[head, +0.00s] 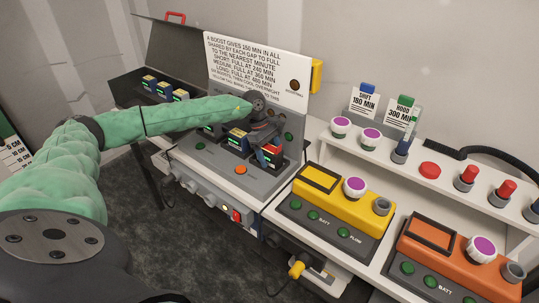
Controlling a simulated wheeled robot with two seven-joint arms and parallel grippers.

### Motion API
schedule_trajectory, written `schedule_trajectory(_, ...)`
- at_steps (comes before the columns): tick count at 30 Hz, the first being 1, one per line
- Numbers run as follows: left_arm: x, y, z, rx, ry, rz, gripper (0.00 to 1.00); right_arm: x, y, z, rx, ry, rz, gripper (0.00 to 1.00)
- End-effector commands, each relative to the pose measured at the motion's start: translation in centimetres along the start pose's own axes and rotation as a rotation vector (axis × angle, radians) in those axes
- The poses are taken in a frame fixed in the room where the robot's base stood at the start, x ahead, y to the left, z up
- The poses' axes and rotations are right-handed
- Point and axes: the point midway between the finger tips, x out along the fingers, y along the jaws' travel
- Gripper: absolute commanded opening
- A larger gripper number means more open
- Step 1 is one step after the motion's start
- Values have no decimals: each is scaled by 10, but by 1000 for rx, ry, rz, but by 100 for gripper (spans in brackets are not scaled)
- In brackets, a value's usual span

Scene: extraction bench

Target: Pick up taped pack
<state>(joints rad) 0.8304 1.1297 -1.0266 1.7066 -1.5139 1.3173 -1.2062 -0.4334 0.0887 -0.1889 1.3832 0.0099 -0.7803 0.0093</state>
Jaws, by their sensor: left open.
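A pack with a red-orange top (271,152), which looks like the taped one, stands in the grey charger (215,165). A second dark pack (238,139) with a yellow and green label stands to its left. My left gripper (266,132) is open, just above and behind these packs, with its fingers close to the red-topped one. I cannot tell whether they touch it. My left forearm crosses over the charger and hides part of its back. My right gripper does not show.
An open dark case (127,88) with several packs is at the back left. A text sign (257,68) stands behind the charger. A yellow unit (343,208) and an orange unit (450,255) are to the right, below a white shelf (385,150) with several knobs and bottles.

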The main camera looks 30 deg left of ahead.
Motion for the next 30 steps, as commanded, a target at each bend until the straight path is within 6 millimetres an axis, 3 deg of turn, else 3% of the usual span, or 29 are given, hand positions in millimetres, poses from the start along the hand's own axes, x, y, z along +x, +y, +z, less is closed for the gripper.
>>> schedule_trajectory(5, 0, 0, 0, 0, 0, 0, 72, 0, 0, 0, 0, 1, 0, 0)
schedule_trajectory(6, 0, 0, 0, 0, 0, 0, 68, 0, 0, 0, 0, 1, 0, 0)
schedule_trajectory(16, 0, 0, 0, 0, 0, 0, 3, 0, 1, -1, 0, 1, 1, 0)
schedule_trajectory(28, -4, 0, 2, 2, 0, 2, 2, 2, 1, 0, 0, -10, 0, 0)
schedule_trajectory(30, -8, 1, 3, 2, 0, 2, 2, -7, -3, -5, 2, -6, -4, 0)
